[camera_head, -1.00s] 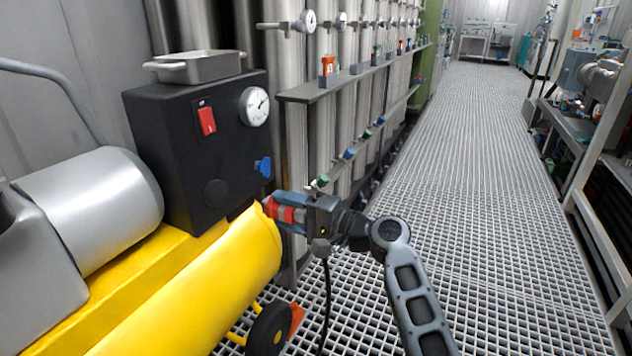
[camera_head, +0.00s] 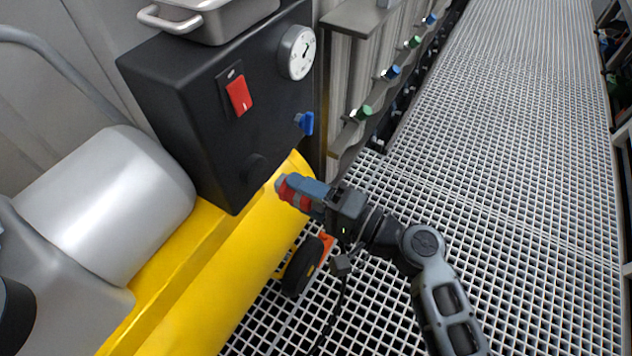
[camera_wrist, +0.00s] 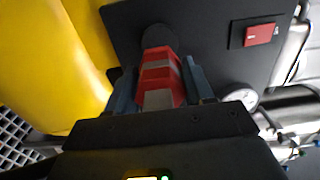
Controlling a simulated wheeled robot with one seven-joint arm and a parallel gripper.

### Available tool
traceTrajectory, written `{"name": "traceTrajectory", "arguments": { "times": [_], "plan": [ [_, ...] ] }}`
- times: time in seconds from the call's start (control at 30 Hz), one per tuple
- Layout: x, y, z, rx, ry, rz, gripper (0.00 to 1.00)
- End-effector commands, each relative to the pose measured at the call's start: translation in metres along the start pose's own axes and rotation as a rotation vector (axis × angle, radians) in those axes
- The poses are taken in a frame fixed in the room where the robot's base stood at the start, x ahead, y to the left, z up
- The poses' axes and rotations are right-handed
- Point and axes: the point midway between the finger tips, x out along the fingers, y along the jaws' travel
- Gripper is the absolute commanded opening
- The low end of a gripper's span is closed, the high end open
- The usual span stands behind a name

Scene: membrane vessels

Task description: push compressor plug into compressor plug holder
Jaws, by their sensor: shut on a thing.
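My gripper (camera_head: 303,193) is shut on the red and grey compressor plug (camera_wrist: 160,78), with a finger on each side of it. In the head view the red plug (camera_head: 288,190) shows only in part between the fingers. The plug holder is a round dark socket (camera_head: 254,170) low on the black compressor box (camera_head: 215,120). In the head view the plug's front is a short way right of the socket. In the wrist view the plug points at the round socket (camera_wrist: 158,38), and its tip overlaps it; I cannot tell whether they touch.
The box carries a red switch (camera_head: 238,95), a gauge (camera_head: 297,52) and a blue valve knob (camera_head: 304,122). A yellow tank (camera_head: 240,270) lies below and a metal tray (camera_head: 215,18) sits on top. Open grating floor (camera_head: 480,180) lies to the right.

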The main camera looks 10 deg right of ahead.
Motion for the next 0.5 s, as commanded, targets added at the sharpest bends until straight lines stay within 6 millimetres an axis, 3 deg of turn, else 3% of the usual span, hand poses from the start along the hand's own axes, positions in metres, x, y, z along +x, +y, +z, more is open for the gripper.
{"name": "traceTrajectory", "arguments": {
  "times": [0.5],
  "plan": [
    [0.042,0.000,-0.001,-0.001,0.000,0.001,0.03]
  ]
}}
